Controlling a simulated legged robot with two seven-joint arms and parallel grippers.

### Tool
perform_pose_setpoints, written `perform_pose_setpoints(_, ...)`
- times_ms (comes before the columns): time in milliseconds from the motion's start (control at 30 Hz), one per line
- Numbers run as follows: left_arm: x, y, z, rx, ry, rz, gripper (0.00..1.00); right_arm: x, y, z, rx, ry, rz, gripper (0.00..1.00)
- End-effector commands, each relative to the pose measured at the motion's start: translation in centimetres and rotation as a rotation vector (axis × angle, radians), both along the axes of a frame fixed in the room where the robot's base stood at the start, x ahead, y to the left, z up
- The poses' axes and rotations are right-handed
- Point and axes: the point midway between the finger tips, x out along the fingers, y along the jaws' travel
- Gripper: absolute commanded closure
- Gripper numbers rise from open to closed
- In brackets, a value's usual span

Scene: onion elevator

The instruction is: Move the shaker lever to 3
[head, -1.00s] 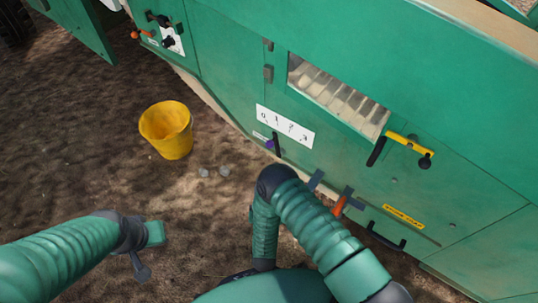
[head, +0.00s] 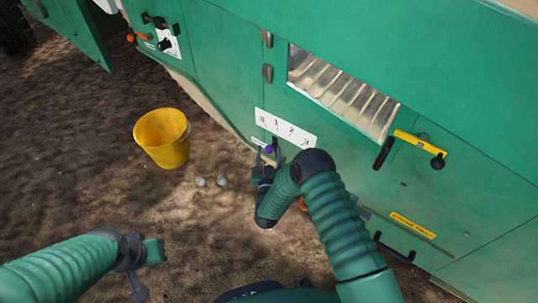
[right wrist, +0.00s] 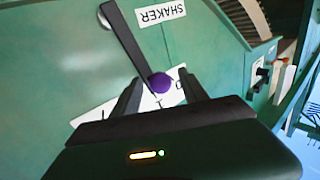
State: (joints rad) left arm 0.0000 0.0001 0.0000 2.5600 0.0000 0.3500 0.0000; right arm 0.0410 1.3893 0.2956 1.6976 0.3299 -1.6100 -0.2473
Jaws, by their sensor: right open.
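The shaker lever is a dark bar with a purple knob (head: 269,149), below a white scale plate (head: 299,133) marked 0 to 3 on the green machine side. In the right wrist view the lever (right wrist: 126,42) runs from its round pivot by the SHAKER label (right wrist: 160,13) to the purple knob (right wrist: 161,83), near the 0 and 1 marks. My right gripper (head: 268,159) is open, with one finger on each side of the knob; contact cannot be told. My left gripper (head: 147,268) is low at the left, away from the machine, its opening unclear.
A yellow bucket (head: 162,138) stands on bare ground left of the machine, with two small grey round objects (head: 211,182) nearby. A yellow handle (head: 418,143) sticks out right of the window (head: 342,90). More levers (head: 152,37) are at the upper left.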

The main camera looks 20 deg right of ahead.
Motion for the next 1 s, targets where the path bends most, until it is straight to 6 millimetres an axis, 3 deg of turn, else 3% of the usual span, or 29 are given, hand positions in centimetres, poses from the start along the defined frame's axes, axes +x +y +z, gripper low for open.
perform_pose_setpoints(67,0.01,0.00,0.02,0.000,0.000,0.000,1.00,-0.03,0.02,0.00,0.000,0.000,0.000,0.52)
perform_pose_setpoints(433,0.01,0.00,0.02,0.000,0.000,0.000,1.00,-0.06,0.03,-0.04,0.000,0.001,0.000,1.00)
perform_pose_setpoints(1000,0.01,0.00,0.01,0.000,0.000,0.000,1.00,-0.09,0.06,-0.09,0.001,0.002,0.001,1.00)
